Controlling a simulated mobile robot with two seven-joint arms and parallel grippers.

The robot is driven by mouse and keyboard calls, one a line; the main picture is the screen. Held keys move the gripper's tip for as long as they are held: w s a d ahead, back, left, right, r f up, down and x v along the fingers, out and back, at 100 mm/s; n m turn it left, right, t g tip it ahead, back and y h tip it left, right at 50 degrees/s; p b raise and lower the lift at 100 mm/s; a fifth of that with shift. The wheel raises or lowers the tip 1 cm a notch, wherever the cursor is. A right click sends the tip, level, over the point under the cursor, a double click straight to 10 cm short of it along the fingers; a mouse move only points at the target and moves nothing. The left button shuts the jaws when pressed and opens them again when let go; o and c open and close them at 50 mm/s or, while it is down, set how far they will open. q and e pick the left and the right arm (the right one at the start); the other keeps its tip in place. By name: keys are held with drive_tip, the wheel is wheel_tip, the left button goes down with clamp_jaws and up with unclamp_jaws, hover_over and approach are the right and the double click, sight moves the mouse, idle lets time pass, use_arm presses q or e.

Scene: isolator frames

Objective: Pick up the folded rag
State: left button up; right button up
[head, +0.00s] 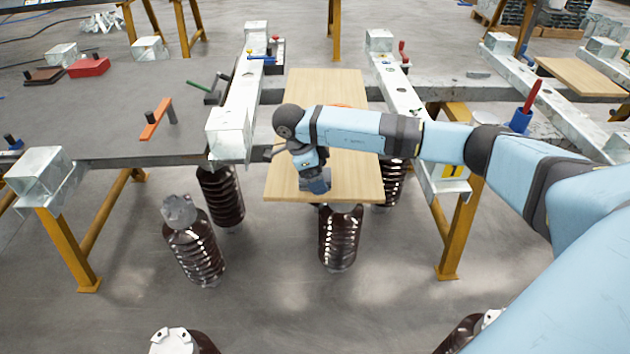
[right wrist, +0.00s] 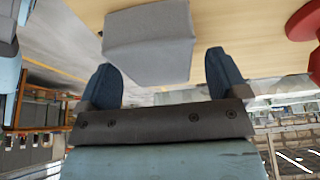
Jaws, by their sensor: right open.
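The folded rag (right wrist: 150,45) is a grey block-like bundle on the pale wooden board, seen in the right wrist view. My right gripper (right wrist: 163,68) is open, with its two dark blue fingertips on either side of the rag's near end. I cannot tell whether they touch it. In the head view my right arm reaches in from the right and my right gripper (head: 316,184) points down at the near part of the wooden board (head: 285,180). There I cannot tell the rag apart from the gripper. My left gripper is not in view.
A red round object (right wrist: 303,22) stands on the board to the right in the wrist view. Metal beams (head: 240,100) flank the board. Dark ribbed insulators (head: 195,250) stand on the floor below. A grey table (head: 110,120) with tools is at left.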

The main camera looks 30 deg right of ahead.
drive_tip(key=shift+s+d+f, duration=0.1)
drive_tip(key=shift+f, duration=0.25)
drive_tip(key=c, duration=1)
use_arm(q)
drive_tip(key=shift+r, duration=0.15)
use_arm(e)
drive_tip(key=shift+r, duration=0.15)
use_arm(q)
drive_tip(key=p, duration=0.2)
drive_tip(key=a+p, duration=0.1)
drive_tip(key=p, duration=0.2)
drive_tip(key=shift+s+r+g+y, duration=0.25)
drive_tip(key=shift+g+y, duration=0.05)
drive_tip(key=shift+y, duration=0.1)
use_arm(e)
wheel_tip(320, 180, up, 20)
